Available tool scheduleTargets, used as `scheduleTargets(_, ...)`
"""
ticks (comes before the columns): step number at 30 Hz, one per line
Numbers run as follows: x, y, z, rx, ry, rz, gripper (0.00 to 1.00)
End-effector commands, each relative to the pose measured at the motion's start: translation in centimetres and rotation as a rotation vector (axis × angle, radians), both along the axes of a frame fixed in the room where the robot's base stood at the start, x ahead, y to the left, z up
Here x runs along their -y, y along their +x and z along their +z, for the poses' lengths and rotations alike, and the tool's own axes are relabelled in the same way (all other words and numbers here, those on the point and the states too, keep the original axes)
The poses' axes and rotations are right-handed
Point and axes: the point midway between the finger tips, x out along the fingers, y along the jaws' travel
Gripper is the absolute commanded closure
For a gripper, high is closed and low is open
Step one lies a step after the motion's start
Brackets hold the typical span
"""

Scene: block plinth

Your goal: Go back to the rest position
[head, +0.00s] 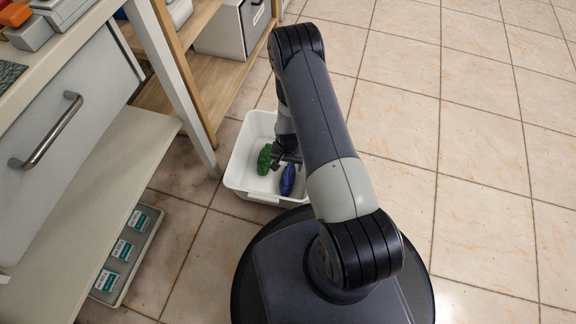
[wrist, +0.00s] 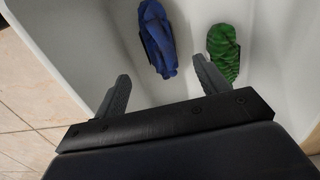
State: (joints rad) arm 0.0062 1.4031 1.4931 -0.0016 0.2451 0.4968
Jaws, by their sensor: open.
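My gripper (wrist: 160,90) is open and empty. It is low over a white bin (head: 240,178) on the floor, and its fingers point down into the bin. In the head view my arm hides part of the gripper and the bin's right side. A blue object (head: 288,179) and a green object (head: 264,159) lie in the bin, apart from each other. In the wrist view the blue object (wrist: 157,38) is beyond the gap between the fingers, and the green one (wrist: 223,52) is beyond the right finger. Neither is between the jaws.
A desk with a drawer (head: 75,90) and a lower shelf (head: 95,190) stands at the left. A wooden shelf (head: 200,80) with a grey box (head: 228,32) is behind the bin. A tray of small boxes (head: 145,250) sits low at left. Tiled floor (head: 480,150) at right is clear.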

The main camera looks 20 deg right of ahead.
Motion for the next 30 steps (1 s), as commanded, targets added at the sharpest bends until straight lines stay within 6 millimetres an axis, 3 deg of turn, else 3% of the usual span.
scheduleTargets(9, 0.0, 0.0, 0.0, 0.0, 0.0, 0.0, 0.3)
scheduleTargets(14, 0.0, 0.0, -1.2, -0.001, 0.0, 0.0, 0.3)
scheduleTargets(30, 0.0, -0.1, -11.6, -0.001, 0.0, 0.0, 0.3)
